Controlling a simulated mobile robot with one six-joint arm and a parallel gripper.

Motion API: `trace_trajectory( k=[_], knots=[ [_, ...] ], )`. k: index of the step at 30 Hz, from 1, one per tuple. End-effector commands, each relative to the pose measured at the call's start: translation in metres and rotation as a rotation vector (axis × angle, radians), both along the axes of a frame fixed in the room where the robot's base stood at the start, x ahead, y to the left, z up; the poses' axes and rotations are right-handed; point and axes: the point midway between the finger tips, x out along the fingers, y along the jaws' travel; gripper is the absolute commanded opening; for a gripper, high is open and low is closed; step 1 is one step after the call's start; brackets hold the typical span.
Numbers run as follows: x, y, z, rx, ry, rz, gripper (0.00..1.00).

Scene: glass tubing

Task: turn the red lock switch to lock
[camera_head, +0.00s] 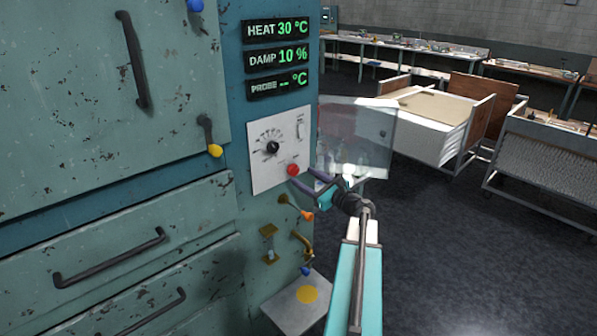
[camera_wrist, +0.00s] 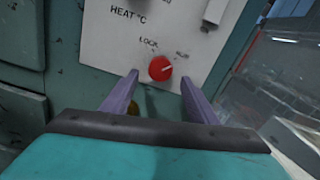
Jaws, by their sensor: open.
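The red lock switch (camera_head: 293,170) is a round knob low on the white control panel (camera_head: 268,176). In the wrist view the red lock switch (camera_wrist: 160,68) has a pale pointer line slanting up and right, toward the right-hand label, which seems to read RUN. The LOCK label (camera_wrist: 149,45) is above and to the left of it. My gripper (camera_head: 306,178) is open in front of the panel, just below and right of the switch. In the wrist view the purple fingers of my gripper (camera_wrist: 160,80) sit either side of the switch, seemingly short of touching it.
A black dial (camera_head: 272,148) and a pale switch (camera_head: 300,130) are above on the panel. An orange-tipped lever (camera_head: 306,215) and brass fittings (camera_head: 270,243) stick out below. A clear glass-like panel (camera_head: 355,138) stands just right of the cabinet.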

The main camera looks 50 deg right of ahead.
Motion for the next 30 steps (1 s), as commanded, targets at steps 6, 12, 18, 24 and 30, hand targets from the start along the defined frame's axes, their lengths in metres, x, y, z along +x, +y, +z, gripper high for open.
trace_trajectory(
  k=[6, 12, 18, 24, 30],
  knots=[
    [0.028, -0.003, 0.001, 0.0, 0.001, 0.001, 0.54],
    [0.043, -0.004, 0.0, 0.001, 0.0, 0.0, 0.54],
    [0.046, -0.003, 0.0, 0.0, 0.0, -0.001, 0.54],
    [0.045, -0.004, -0.001, 0.0, 0.001, -0.001, 0.54],
    [0.045, -0.004, 0.0, 0.0, 0.001, -0.001, 0.2]
  ],
)
